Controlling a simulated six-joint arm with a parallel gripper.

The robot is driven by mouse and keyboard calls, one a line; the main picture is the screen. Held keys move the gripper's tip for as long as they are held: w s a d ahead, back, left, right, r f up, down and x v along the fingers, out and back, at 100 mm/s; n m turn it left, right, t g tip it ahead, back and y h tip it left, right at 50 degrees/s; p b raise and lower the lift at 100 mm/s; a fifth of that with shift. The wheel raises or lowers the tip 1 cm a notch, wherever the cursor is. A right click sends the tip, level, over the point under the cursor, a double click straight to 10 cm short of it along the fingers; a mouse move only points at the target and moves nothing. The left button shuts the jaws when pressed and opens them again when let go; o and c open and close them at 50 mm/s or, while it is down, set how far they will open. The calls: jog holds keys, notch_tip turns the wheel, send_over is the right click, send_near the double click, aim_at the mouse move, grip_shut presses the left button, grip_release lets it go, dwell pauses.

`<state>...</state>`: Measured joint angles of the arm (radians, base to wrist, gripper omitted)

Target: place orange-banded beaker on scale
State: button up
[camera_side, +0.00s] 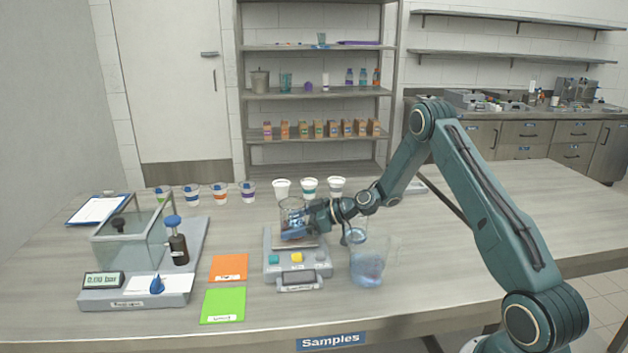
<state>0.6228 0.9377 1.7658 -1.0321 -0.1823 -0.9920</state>
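A small cup with an orange band (219,193) stands in a row of banded cups at the back left of the bench. A clear glass beaker (291,205) is at the plate of the scale (298,262); I can make out no orange band on it. My gripper (298,220) reaches in from the right and overlaps this beaker, hiding part of it. Whether its fingers are closed on the glass, and whether the beaker's base touches the plate, I cannot tell. The scale has a green and a yellow button and a display at its front.
A glass jug (367,268) with pale blue liquid stands just right of the scale, below my arm. White cups (309,188) stand behind the scale. Orange (229,267) and green (223,305) mats and a vacuum-chamber device (135,299) lie left. The bench's right side is mostly clear.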

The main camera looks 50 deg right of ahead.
jog(key=shift+r, duration=0.15)
jog(key=v, duration=1.2)
dwell(0.7)
jog(key=s+a+r+g+h, duration=0.1)
jog(key=s+a+r+g, duration=0.25)
jog(key=a+r, duration=0.35)
jog(key=s+a+r+g+h, duration=0.2)
jog(key=s+a+r, duration=0.2)
jog(key=a, duration=0.4)
jog(key=s+a+r+m+h, duration=0.2)
jog(key=s+m, duration=0.1)
jog(key=s, duration=0.7)
jog(key=s+a+r+m+h, duration=0.1)
jog(key=s+r+m, duration=0.2)
jog(key=s, duration=0.8)
jog(key=shift+s+a+r+g+h, duration=0.15)
jog(key=shift+s+a+g+h, duration=0.15)
jog(key=shift+a+g+h, duration=0.1)
